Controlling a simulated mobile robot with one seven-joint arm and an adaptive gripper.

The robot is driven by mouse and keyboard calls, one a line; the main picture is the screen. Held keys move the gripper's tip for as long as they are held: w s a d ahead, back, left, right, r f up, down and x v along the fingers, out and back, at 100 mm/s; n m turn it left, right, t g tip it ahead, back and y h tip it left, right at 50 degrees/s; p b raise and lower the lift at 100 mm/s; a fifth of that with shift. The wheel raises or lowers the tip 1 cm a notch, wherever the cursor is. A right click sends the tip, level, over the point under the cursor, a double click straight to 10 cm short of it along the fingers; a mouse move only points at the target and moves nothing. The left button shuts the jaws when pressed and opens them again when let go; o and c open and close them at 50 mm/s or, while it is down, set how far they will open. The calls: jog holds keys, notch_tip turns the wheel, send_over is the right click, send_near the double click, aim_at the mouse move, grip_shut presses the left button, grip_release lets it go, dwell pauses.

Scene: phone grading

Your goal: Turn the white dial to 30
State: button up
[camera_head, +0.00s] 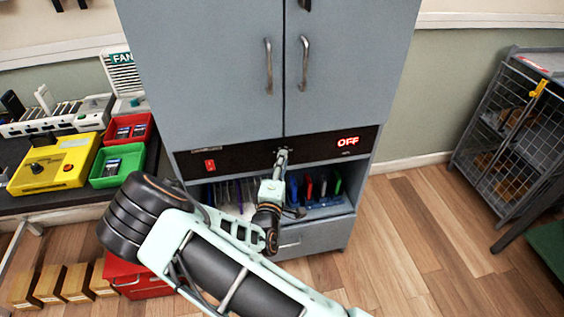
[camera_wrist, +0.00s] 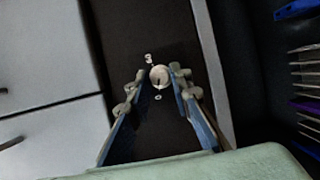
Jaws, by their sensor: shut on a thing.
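The white dial (camera_wrist: 159,75) sits on a black control panel (camera_wrist: 150,35) and is small and round, with a dark mark on its lower part. White markings show just above and below it; they are too small to read surely. My gripper (camera_wrist: 159,82) is shut on the dial, one fingertip at each side. In the head view my gripper (camera_head: 282,156) reaches the middle of the black panel (camera_head: 240,158) and hides most of the dial. A red lit display (camera_head: 348,142) on the panel reads OFF.
A red switch (camera_head: 210,166) is on the panel's left. Grey cabinet doors (camera_head: 345,70) with handles stand above; a shelf with colored items (camera_head: 322,187) and a drawer lie below. Left are a yellow box (camera_head: 50,163), red bin and green bin (camera_head: 117,166).

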jog(key=shift+r+m, duration=0.1)
jog(key=shift+m, duration=0.2)
grip_shut()
jog(key=shift+w+d+r+m+g+y+b, duration=0.15)
jog(key=shift+m+g+y+b, duration=0.9)
jog(key=shift+m, duration=1.1)
jog(key=shift+s+d+r+m+g+y+b, duration=0.15)
jog(key=shift+m+g+y+b, duration=0.8)
jog(key=shift+m, duration=1.15)
jog(key=shift+w+d+r+m+g+y+b, duration=0.15)
jog(key=shift+m+g+y+b, duration=0.5)
jog(key=shift+m+b, duration=1.15)
jog(key=shift+m+p, duration=0.35)
jog(key=shift+m, duration=0.1)
jog(key=o, duration=0.9)
grip_release()
jog(key=shift+o, duration=0.2)
